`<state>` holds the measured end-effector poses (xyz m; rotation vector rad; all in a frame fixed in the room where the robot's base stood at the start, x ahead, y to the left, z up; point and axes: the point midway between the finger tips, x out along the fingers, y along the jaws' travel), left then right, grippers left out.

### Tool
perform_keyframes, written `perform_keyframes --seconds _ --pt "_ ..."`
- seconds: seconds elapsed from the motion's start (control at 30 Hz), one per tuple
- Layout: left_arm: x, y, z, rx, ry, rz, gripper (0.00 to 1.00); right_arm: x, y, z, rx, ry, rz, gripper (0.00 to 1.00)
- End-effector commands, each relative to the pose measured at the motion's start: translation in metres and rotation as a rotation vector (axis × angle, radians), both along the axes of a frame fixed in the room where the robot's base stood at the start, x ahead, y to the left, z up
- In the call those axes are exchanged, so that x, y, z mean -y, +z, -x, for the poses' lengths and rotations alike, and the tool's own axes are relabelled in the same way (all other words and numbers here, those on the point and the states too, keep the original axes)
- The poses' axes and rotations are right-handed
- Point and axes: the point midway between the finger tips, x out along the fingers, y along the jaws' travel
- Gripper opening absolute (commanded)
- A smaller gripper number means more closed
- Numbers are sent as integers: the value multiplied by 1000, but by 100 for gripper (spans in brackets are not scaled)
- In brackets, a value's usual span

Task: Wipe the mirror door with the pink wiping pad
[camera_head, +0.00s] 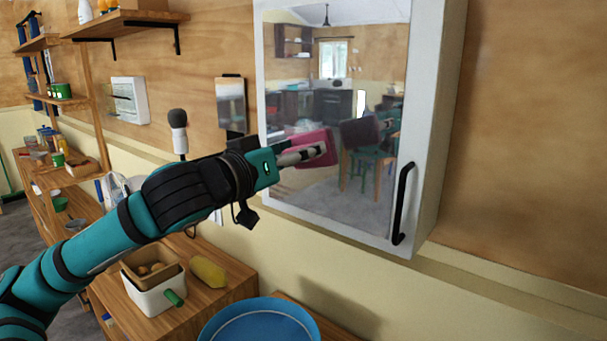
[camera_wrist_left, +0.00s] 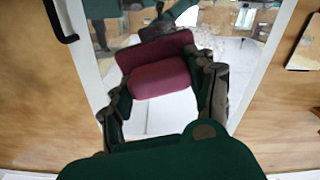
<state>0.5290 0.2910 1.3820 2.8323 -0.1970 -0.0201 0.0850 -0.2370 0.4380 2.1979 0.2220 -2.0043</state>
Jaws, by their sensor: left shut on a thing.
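The mirror door (camera_head: 378,62) is the front of a white wall cabinet, with a black handle (camera_head: 402,204) at its lower right. My left gripper (camera_head: 318,151) is shut on the pink wiping pad (camera_head: 308,160) in front of the lower left part of the mirror. The pad also shows in the left wrist view (camera_wrist_left: 160,80) between the two fingers, with a dark red shape, seemingly its reflection, beyond it. I cannot tell whether the pad touches the glass. The mirror reflects the room and my arm. My right gripper is not in view.
A blue round basin (camera_head: 262,322) stands below the cabinet. A wooden counter (camera_head: 222,292) holds a white box (camera_head: 152,293) and a yellow item (camera_head: 208,271). Wall shelves (camera_head: 125,22) are at the upper left. The wall right of the cabinet is bare.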

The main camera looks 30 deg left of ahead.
Motion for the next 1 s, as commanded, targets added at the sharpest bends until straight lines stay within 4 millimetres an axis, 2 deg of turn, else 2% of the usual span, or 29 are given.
perform_keyframes --seconds 0.23,0.5,1.0 --pt "5 2 -25 -4 -2 2 30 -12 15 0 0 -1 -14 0" --pt "7 1 -48 -3 -1 3 30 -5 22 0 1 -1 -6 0" --pt "8 -1 -55 -4 -1 -1 30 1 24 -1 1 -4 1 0"
